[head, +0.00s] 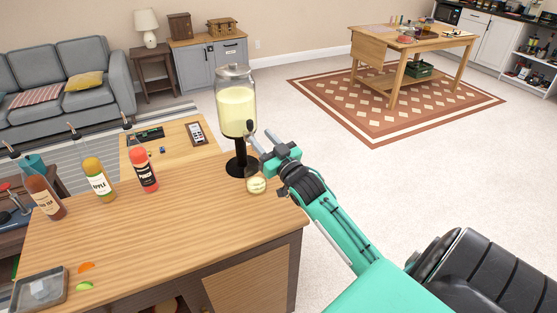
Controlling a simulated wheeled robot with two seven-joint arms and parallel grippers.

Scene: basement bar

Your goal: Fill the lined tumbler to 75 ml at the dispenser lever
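A glass dispenser (237,112) of pale yellow liquid stands on a dark stand at the right back of the wooden bar top. The clear tumbler (256,185) stands upright on the bar top, just right of the stand's foot. It looks pale yellowish inside; its lines and liquid level are too small to read. My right gripper (261,136) is above the tumbler, beside the dispenser's lower part, with its fingers apart. The lever is hard to make out there, and I cannot tell whether a finger touches it. My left gripper is not in view.
Three bottles with pourers, brown (46,197), amber (99,181) and red (143,170), stand left on the bar top (180,225). The bar's middle is clear.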

